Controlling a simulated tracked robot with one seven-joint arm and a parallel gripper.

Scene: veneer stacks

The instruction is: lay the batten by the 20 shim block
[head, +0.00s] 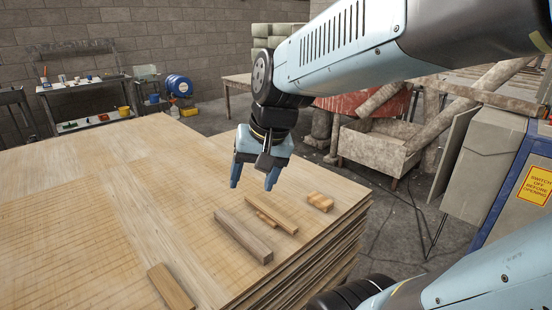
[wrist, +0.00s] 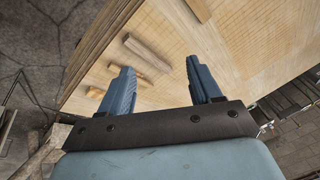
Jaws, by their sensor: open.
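Several wooden pieces lie on the veneer stack (head: 110,190), and I cannot read any number on them. The longest is a grey-brown batten-like bar (head: 243,236), also in the wrist view (wrist: 147,52). A short, pale, notched block (head: 320,202) lies nearer the right edge. A separate tan block (head: 172,287) lies at the front. I cannot tell which is the 20 shim block. My gripper (head: 253,184) is open and empty, fingers pointing down, above the stack behind the bar.
The stack's right edge drops off just beyond the notched block. The left and middle of the top sheet are clear. A workbench (head: 85,85) and a blue drum (head: 179,85) stand at the back, well away. A grey cabinet (head: 485,160) stands at right.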

